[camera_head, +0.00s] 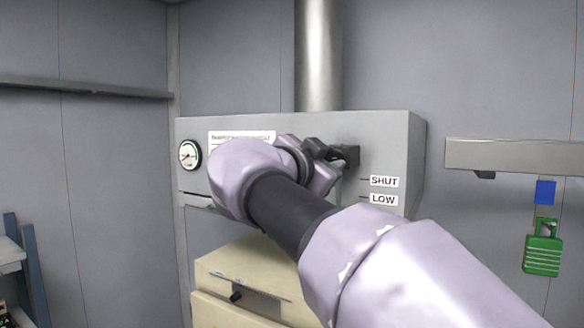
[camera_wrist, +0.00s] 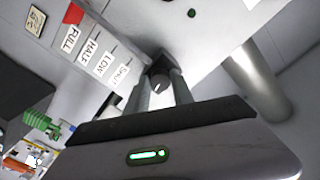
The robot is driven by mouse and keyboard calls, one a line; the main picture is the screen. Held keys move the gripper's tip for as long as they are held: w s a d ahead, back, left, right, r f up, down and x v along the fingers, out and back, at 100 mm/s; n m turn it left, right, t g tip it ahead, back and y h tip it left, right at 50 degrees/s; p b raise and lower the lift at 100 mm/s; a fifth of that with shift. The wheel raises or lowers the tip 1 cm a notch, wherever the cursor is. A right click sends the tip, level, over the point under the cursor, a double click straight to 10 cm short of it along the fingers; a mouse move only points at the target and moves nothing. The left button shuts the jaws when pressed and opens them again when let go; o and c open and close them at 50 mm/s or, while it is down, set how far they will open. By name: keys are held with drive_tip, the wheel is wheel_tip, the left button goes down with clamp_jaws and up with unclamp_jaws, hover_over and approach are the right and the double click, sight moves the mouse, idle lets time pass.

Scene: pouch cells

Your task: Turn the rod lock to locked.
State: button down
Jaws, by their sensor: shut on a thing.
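A dark block with a small rounded knob (camera_wrist: 160,82) sits on the front of a grey wall housing (camera_head: 405,150), close to the SHUT label (camera_wrist: 122,75). The block also shows in the head view (camera_head: 351,154), just up and left of the SHUT label. My gripper (camera_wrist: 163,90) is shut on this knob, one finger on each side. In the head view my gripper (camera_head: 335,160) is partly hidden by my own wrist. No rod lock marking is readable, and I cannot tell which way the knob is turned.
A LOW label (camera_head: 383,199) sits below SHUT. A round gauge (camera_head: 189,154) is at the housing's left, and a metal pipe (camera_head: 318,60) rises above it. A beige box (camera_head: 225,265) stands below. A green padlock (camera_head: 542,250) hangs at the right under a grey rail (camera_head: 520,155).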

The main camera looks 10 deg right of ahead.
drive_tip(key=n+b, duration=0.2)
drive_tip(key=n, duration=0.1)
drive_tip(key=shift+f+n, duration=0.15)
drive_tip(key=shift+n, duration=0.25)
drive_tip(key=n+b, duration=0.1)
drive_tip(key=n, duration=0.3)
drive_tip(key=shift+n, duration=0.3)
drive_tip(key=n, duration=0.4)
drive_tip(key=shift+d+r, duration=0.1)
drive_tip(key=shift+r, duration=0.1)
drive_tip(key=shift+n+p, duration=0.4)
drive_tip(key=shift+n, duration=1.3)
drive_tip(key=c, duration=1.1)
unclamp_jaws()
drive_tip(key=shift+s, duration=0.15)
